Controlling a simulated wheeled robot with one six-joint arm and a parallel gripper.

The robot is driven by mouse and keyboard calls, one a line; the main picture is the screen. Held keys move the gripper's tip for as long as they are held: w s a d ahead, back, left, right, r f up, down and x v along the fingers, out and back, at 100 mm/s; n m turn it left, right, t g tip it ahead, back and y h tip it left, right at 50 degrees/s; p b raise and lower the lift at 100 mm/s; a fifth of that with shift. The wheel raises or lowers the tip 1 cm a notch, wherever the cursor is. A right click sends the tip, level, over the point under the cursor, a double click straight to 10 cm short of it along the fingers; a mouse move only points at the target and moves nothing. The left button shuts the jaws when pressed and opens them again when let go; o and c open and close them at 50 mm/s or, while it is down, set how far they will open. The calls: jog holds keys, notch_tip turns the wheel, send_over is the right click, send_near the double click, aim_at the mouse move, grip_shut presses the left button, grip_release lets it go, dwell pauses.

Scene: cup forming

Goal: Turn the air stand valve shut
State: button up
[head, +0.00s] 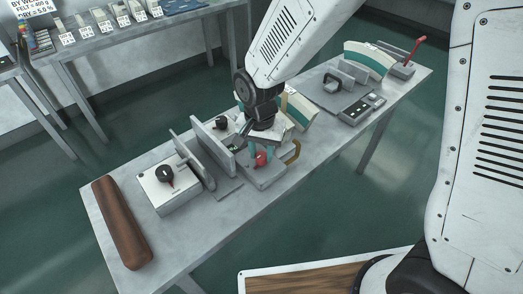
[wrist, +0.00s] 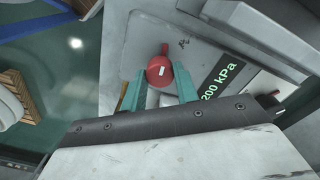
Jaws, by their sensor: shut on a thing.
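The air stand is a grey box (head: 262,180) on the long bench, with a red valve knob (head: 262,160) on it. My gripper (head: 261,154) points down at the stand, its teal fingers on either side of the knob. In the wrist view the round red knob (wrist: 160,72) sits between the teal fingertips (wrist: 160,80), and the jaws are shut on it. The knob has a white mark and a short red pointer toward the top of the picture. A display (wrist: 219,80) beside it reads 200 kPa. My arm hides part of the stand from the head camera.
Upright grey plates (head: 213,140) and a white box with a black dial (head: 166,182) stand left of the stand. A brown roll (head: 121,222) lies at the bench's left end. Curved teal-and-white pieces (head: 369,58) and a red-handled lever (head: 414,50) are toward the right end.

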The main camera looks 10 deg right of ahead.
aim_at(261, 156)
jog(key=n, duration=0.8)
jog(key=shift+n, duration=0.4)
jog(key=n, duration=0.4)
jog(key=shift+n, duration=1.9)
jog(key=o, duration=1)
jog(key=shift+r, duration=0.1)
notch_tip(261, 156, up, 8)
jog(key=shift+s+f, duration=0.1)
jog(key=shift+f, duration=0.05)
